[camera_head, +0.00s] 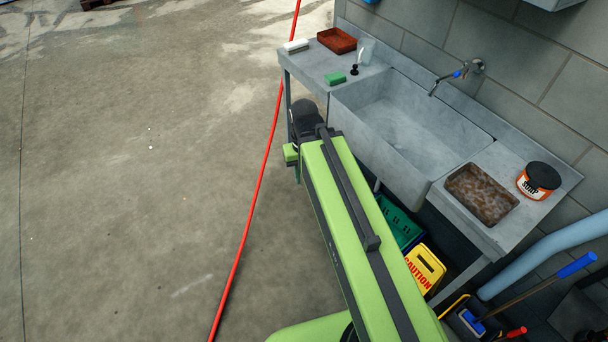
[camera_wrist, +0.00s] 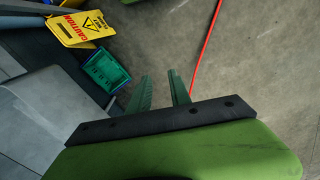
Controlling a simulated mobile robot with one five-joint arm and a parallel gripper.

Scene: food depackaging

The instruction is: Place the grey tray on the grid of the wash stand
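The wash stand (camera_head: 385,130) is a grey counter with a deep sink, against the block wall in the head view. No grey tray is recognisable in either view. A brown, mottled tray (camera_head: 480,194) lies on the right counter, and an orange-red tray (camera_head: 336,40) lies on the left counter. I cannot make out a grid on the stand. My gripper (camera_wrist: 159,75) shows in the wrist view with its two green fingers apart and nothing between them, above the floor.
A soap tub (camera_head: 538,180), green sponge (camera_head: 335,78) and white brush (camera_head: 295,46) stand on the counters. A tap (camera_head: 458,76) juts over the sink. Below are a green crate (camera_wrist: 105,70) and yellow caution sign (camera_wrist: 82,27). A red hose (camera_head: 258,190) crosses open floor at left.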

